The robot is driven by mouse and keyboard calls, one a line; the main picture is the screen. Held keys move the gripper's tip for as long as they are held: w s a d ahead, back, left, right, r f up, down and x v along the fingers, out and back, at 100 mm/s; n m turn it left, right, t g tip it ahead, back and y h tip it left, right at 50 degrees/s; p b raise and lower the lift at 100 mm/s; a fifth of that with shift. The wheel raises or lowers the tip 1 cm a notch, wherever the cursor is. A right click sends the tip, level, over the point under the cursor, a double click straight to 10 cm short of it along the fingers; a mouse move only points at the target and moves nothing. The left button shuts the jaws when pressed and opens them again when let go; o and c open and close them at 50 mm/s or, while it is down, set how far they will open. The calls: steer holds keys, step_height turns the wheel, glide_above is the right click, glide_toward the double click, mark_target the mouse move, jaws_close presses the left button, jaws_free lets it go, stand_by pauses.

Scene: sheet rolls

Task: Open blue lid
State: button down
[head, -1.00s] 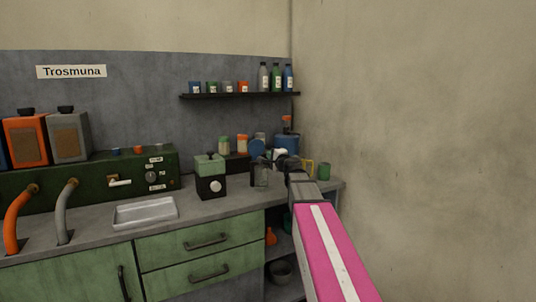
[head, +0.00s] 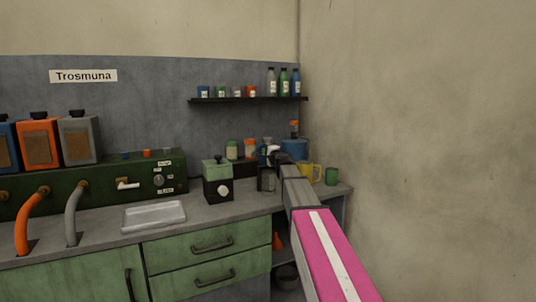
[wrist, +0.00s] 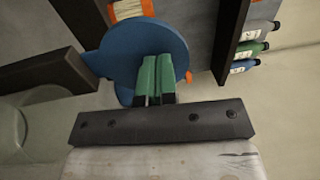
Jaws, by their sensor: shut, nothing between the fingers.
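My gripper (wrist: 155,76) shows two green fingers close together in the wrist view, shut with nothing between them. A round blue disc, which looks like the blue lid (wrist: 163,38), is just beyond the fingertips. I cannot tell whether they touch. In the head view, the blue container (head: 294,149) stands at the back right of the counter. My gripper (head: 267,156) is just left of it and small in view. My arm and gripper hide part of this area, so the lid's tilt is unclear there.
A yellow mug (head: 312,172) and a green cup (head: 332,176) stand right of my arm. A green-topped box (head: 217,182) stands to the left on the counter. A dark shelf (head: 245,99) with bottles and small jars hangs above. The right wall is close.

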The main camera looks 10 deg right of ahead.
mark_target(263, 161)
steer(key=shift+r+x, duration=0.2)
steer(key=shift+x, duration=0.75)
steer(key=shift+r+x, duration=0.2)
steer(key=shift+x, duration=0.75)
steer(key=shift+s, duration=0.1)
